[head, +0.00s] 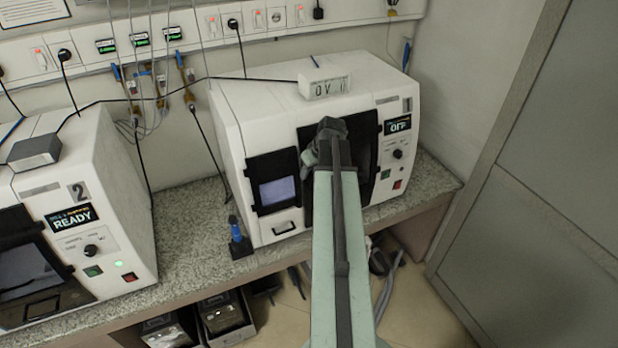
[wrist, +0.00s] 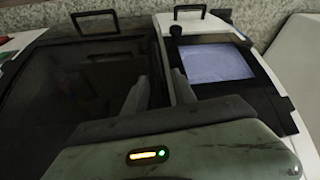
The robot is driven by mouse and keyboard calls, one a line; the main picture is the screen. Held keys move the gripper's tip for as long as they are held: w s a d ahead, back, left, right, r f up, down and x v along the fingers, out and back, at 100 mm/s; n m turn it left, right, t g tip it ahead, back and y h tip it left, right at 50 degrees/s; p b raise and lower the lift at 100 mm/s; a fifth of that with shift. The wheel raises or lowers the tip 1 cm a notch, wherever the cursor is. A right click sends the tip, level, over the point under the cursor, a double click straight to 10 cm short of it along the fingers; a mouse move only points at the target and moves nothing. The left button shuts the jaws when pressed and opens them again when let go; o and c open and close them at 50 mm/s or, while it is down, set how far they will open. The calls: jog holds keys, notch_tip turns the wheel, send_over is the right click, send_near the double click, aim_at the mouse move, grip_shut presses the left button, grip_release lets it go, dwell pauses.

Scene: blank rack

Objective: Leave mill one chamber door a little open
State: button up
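Mill one (head: 240,130) is the white machine marked 1, with its display (head: 397,125) reading OFF. Its dark chamber door (head: 373,150) is partly covered by my arm in the head view. In the wrist view the dark door (wrist: 75,85) fills the left side, and I cannot tell whether it stands ajar. My gripper (wrist: 160,92) is at the door's edge beside the screen panel, fingers apart. A dark strip lies between the fingers; contact is unclear. In the head view my gripper (head: 326,140) is in front of the door, its fingertips hidden.
A screen panel (head: 277,192) sits left of the door on mill one. Mill two (head: 125,190), showing READY, stands to the left on the speckled counter (head: 190,225). A grey cabinet (head: 540,200) is at the right.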

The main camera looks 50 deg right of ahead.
jog(key=shift+r, duration=0.1)
grip_shut()
dwell(1.2)
